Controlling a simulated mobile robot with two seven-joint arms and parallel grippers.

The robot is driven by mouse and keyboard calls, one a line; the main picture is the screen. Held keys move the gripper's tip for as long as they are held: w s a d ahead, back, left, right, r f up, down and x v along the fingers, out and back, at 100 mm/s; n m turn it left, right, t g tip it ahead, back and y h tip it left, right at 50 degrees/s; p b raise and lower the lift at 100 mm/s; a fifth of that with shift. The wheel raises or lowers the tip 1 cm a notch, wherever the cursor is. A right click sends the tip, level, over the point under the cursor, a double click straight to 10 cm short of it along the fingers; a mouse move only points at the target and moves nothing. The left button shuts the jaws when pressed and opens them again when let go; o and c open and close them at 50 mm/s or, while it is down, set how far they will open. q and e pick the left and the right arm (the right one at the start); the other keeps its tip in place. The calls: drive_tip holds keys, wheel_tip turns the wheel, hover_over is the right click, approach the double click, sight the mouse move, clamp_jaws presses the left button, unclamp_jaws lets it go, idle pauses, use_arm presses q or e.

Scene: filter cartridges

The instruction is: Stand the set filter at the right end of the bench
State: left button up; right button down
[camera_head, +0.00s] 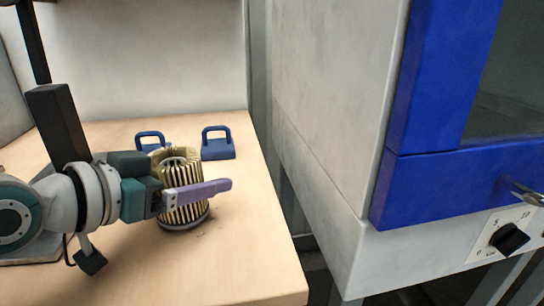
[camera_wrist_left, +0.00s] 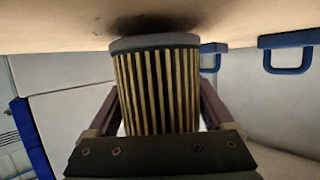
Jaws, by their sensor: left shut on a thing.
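The filter (camera_head: 184,206) is a pleated cream cylinder with grey end caps, upright near the right end of the wooden bench (camera_head: 238,268). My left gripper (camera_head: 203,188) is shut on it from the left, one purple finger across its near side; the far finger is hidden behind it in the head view. In the left wrist view, which is upside down, the filter (camera_wrist_left: 158,88) sits between both fingers. Its grey end cap is at the bench top with a dark shadow there; I cannot tell whether it touches. My right gripper is not in view.
Two blue handled blocks (camera_head: 217,146) (camera_head: 150,141) stand behind the filter on the bench. Right of the bench, past a gap, is a grey cabinet (camera_head: 335,130) with a blue-framed door (camera_head: 420,185) and a black knob (camera_head: 509,238). The bench's front right is clear.

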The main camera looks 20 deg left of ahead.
use_arm(q)
drive_tip(key=shift+f, duration=0.45)
idle(1.1)
drive_tip(key=shift+r, duration=0.1)
drive_tip(key=shift+r+p, duration=0.4)
drive_tip(key=shift+p, duration=0.4)
idle(1.2)
drive_tip(key=shift+f+b, duration=0.4)
drive_tip(key=shift+f, duration=0.1)
idle(0.6)
drive_tip(key=o, duration=1.1)
